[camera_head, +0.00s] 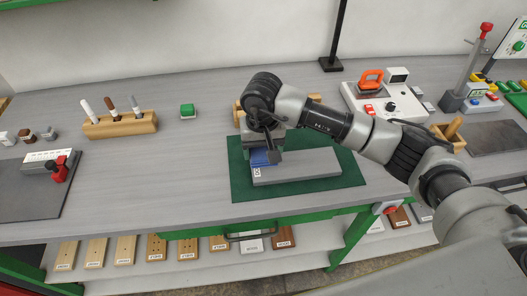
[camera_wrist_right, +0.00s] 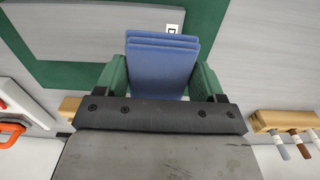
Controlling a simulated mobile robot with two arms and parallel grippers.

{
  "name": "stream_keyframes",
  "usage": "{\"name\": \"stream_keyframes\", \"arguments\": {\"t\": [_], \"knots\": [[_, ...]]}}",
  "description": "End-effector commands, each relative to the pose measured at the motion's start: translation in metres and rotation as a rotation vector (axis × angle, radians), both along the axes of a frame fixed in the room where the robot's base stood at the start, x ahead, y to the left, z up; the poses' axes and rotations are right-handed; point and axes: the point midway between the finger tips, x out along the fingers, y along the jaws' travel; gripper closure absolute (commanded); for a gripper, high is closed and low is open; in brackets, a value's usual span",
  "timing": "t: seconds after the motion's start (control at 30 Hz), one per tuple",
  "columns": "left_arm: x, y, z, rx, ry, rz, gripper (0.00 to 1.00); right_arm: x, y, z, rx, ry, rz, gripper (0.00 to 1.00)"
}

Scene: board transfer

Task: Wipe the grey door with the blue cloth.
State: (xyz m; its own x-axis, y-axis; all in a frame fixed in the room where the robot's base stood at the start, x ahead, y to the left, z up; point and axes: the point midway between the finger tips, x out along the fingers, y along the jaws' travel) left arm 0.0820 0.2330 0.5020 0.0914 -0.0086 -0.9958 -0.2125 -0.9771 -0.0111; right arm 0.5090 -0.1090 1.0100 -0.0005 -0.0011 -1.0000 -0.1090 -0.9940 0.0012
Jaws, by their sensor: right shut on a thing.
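The grey door (camera_head: 305,169) lies flat on a dark green mat (camera_head: 348,183) on the bench. In the right wrist view the door (camera_wrist_right: 75,22) is at the upper left. My right gripper (camera_head: 268,150) is over the left end of the door, pointing down. It is shut on the blue cloth (camera_head: 260,157). In the right wrist view the folded cloth (camera_wrist_right: 160,65) sits between the two green fingers (camera_wrist_right: 160,78). A small white marker (camera_head: 257,173) shows at the door's left end. I cannot tell whether the cloth touches the door. My left gripper is not in view.
A white device with an orange handle (camera_head: 371,79) stands behind right. A wooden box (camera_head: 449,136) is at the right. Bare bench lies left of the mat.

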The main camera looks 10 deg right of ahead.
Motion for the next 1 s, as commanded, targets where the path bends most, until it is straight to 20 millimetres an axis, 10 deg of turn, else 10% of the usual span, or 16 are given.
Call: {"name": "stream_keyframes", "arguments": {"t": [1.0], "knots": [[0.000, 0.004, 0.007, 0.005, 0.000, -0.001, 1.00, 0.000, 0.002, 0.019, 0.000, 0.000, -0.008, 0.53]]}}
